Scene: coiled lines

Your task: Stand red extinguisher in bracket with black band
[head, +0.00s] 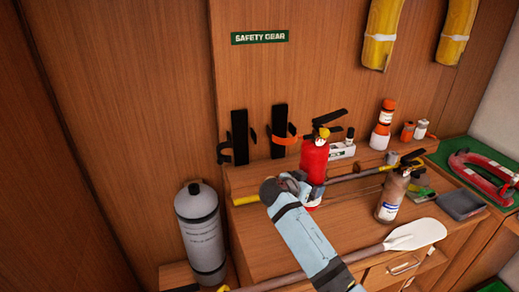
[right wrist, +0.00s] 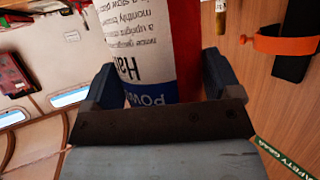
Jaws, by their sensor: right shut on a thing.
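The red extinguisher (head: 314,160) is upright, with a black handle on top, in front of the wall. My right gripper (head: 310,188) is shut around its lower body. In the right wrist view the jaws (right wrist: 166,85) flank the extinguisher's red side (right wrist: 186,45) and white printed label (right wrist: 138,50). The bracket with black band (head: 239,138) is on the wall at the left, empty, its band sticking out to the left. The bracket with an orange band (head: 279,125) is just right of it, nearer the extinguisher, also empty. My left gripper is not in view.
A grey cylinder (head: 200,230) stands at lower left. A tan extinguisher (head: 392,195) stands on the counter at right, near a paddle (head: 415,234) and a grey tray (head: 461,204). A yellow-ended pole (head: 355,174) lies behind my right gripper. Orange-and-white containers (head: 383,125) stand at the back.

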